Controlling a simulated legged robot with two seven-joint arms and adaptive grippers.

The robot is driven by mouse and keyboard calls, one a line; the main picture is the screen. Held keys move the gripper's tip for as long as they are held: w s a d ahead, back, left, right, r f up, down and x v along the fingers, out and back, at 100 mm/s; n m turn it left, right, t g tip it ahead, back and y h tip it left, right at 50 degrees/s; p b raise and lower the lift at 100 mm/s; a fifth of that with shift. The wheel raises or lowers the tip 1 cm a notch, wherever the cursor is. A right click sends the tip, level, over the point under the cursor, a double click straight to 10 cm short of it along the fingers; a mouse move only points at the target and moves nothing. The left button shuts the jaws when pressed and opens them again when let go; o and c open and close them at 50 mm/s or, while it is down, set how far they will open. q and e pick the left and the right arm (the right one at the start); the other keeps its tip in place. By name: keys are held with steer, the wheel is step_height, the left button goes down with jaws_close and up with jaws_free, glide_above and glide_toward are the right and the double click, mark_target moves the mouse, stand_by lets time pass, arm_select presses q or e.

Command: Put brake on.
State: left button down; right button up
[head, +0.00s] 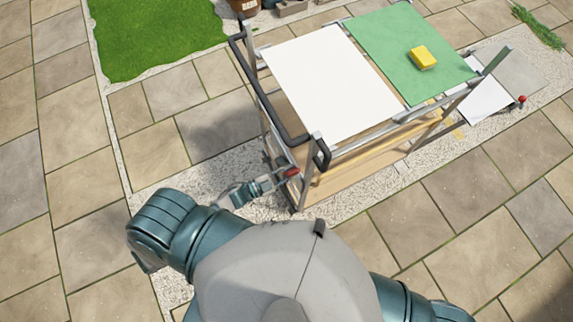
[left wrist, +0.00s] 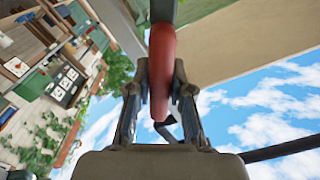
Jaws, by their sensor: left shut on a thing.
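A cart (head: 300,200) with metal posts and a black handle rail stands ahead of me. A red brake knob (head: 291,172) is at its near left side, low on the frame. My left gripper (head: 280,177) reaches it from the left. In the left wrist view the red brake knob (left wrist: 161,60) stands between the two fingers of my left gripper (left wrist: 160,88), which are shut on it. A second red knob (head: 522,98) shows at the cart's far right end. Whether the brake is on or off I cannot tell. My right gripper is not in view.
The cart top carries a white sheet (head: 325,80) and a green mat (head: 385,40) with a yellow sponge-like block (head: 422,57). Paving (head: 80,210) lies open to the left, with grass (head: 150,35) beyond. Pots (head: 245,6) stand at the back.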

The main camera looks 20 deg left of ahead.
arm_select(q)
steer(key=shift+s+f, duration=0.2)
steer(key=shift+f, duration=0.05)
steer(key=c, duration=1.1)
jaws_free()
steer(key=shift+d, duration=0.1)
steer(key=shift+o, duration=0.3)
steer(key=v, duration=1.2)
steer(key=shift+w, duration=0.1)
